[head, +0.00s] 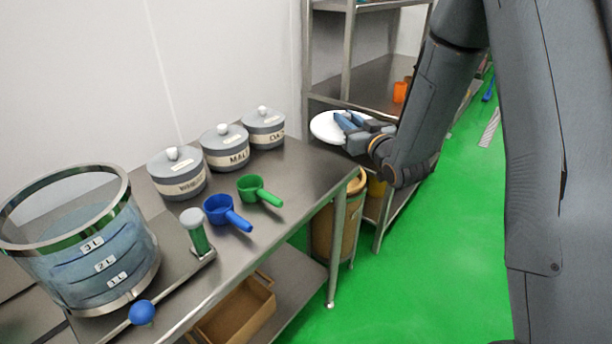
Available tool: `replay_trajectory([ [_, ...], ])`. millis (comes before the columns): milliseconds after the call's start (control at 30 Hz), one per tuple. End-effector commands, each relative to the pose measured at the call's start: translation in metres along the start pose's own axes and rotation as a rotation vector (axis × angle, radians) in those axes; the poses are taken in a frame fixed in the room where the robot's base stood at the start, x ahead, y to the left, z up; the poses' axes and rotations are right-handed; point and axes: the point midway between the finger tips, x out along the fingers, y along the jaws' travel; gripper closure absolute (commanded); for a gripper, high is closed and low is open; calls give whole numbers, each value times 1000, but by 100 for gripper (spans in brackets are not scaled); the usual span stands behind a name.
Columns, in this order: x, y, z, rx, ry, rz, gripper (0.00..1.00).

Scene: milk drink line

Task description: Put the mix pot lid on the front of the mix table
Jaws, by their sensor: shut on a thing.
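My gripper (352,122), with blue fingers, is shut on a white round disc, which I take to be the mix pot lid (325,128). It is held roughly level, beyond the far right corner of the steel table, in front of a steel shelf rack. The fingers cover part of the lid's right side. The steel table (305,172), likely the mix table, runs from lower left to the middle. A large clear pot (100,255) marked 1L, 2L and 3L stands open at its left end.
Three grey lidded jars (180,176) line the wall side. A blue scoop (224,211), a green scoop (256,189) and a green-bodied upright piece (198,235) stand nearer the front edge. A steel rack (370,85) is behind my gripper.

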Motion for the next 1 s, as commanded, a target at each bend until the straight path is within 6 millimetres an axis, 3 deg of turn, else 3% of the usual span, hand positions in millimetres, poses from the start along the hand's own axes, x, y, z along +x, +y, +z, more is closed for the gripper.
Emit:
replay_trajectory([
  [133, 22, -42, 1, -4, 5, -243, 100],
  [300, 25, -83, 4, -3, 3, -478, 100],
  [400, 22, -98, 8, -1, 1, -570, 100],
  [600, 16, -111, 15, 2, -1, -657, 100],
  [900, 16, -112, 60, 4, -1, -665, 100],
  [1000, 16, -112, 67, 2, 1, -665, 100],
])
